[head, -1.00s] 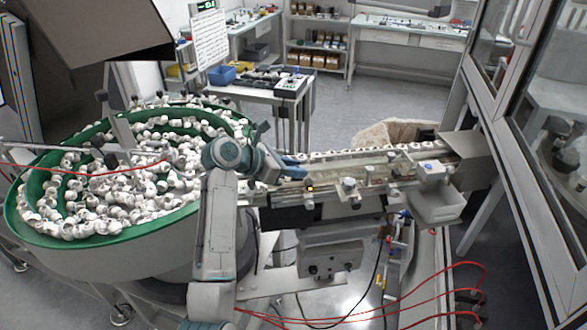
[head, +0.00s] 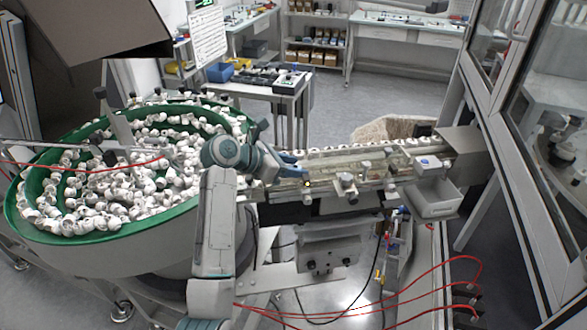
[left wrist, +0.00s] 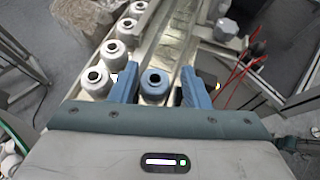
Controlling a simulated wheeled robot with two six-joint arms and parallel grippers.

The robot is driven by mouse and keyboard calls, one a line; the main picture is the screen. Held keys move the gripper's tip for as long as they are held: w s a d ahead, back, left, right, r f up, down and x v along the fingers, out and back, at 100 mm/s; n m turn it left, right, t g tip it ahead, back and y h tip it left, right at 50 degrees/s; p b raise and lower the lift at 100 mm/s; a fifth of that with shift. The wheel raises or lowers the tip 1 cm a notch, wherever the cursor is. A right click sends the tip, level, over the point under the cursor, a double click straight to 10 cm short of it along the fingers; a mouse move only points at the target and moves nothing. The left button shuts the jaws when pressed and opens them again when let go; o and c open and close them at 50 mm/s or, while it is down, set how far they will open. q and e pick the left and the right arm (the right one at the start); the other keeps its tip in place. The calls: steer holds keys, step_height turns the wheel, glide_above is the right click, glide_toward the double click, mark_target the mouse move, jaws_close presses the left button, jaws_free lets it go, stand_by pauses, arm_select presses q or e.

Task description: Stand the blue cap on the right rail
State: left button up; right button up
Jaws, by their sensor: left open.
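My left gripper (left wrist: 158,88) is open, its two blue fingers on either side of the blue cap (left wrist: 154,80). The cap is upright, with its dark hole facing up. It looks to stand at the near end of the right rail (left wrist: 173,42), though its base is partly hidden by my gripper body. A gap shows between the cap and the left finger; contact on the right side is hard to tell. In the head view the left gripper (head: 290,166) is over the near end of the rails, and the cap cannot be made out. My right gripper is not in view.
White caps (left wrist: 115,48) stand in a row on the left rail, close beside my left finger. A green-rimmed bowl (head: 160,225) full of white caps is at the left. Clamp knobs (head: 346,182) line the rail's front side. A glazed frame stands at the right.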

arm_select(q)
steer(key=v, duration=0.3)
steer(key=b+v, duration=0.1)
steer(key=v, duration=0.3)
steer(key=b+v, duration=0.1)
steer(key=v, duration=0.2)
steer(key=shift+w+a+r, duration=0.2)
steer(key=shift+a, duration=0.25)
steer(key=shift+s+a+r, duration=0.25)
steer(key=shift+a+r, duration=0.15)
steer(key=shift+a, duration=0.1)
